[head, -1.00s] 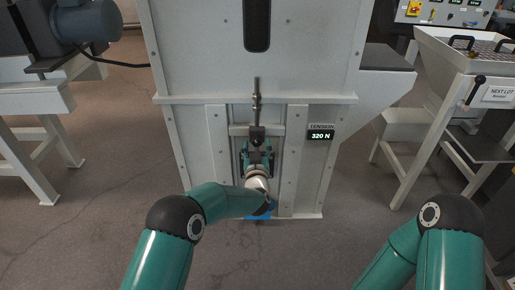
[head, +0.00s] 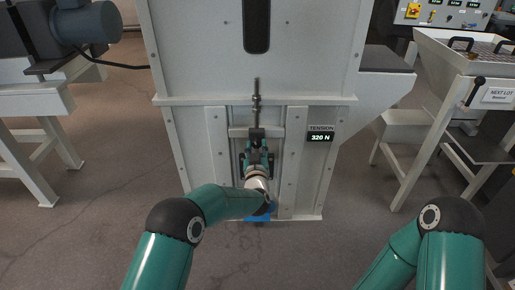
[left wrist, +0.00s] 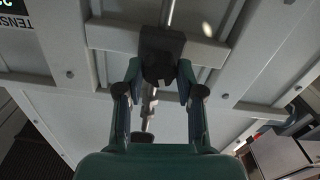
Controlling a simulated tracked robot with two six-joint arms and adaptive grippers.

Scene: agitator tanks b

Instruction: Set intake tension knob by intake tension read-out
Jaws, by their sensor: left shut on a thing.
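The intake tension knob (head: 257,133) is a small black piece at the lower end of an upright metal rod on the front of the grey cabinet. In the left wrist view the dark knob (left wrist: 158,66) sits between my fingertips. My left gripper (head: 257,146) is shut on it from below, and its fingers partly hide it. The tension read-out (head: 320,137) is right of the knob and shows 320 N. In the left wrist view only a cut-off corner of the tension label (left wrist: 14,7) shows. My right gripper is out of view.
The grey cabinet (head: 195,65) fills the middle, with vertical rails (head: 296,160) beside the knob. A white-legged stand with a motor (head: 88,20) is at left. A hopper table (head: 465,50) and a control panel (head: 445,12) are at right. Floor is free on both sides.

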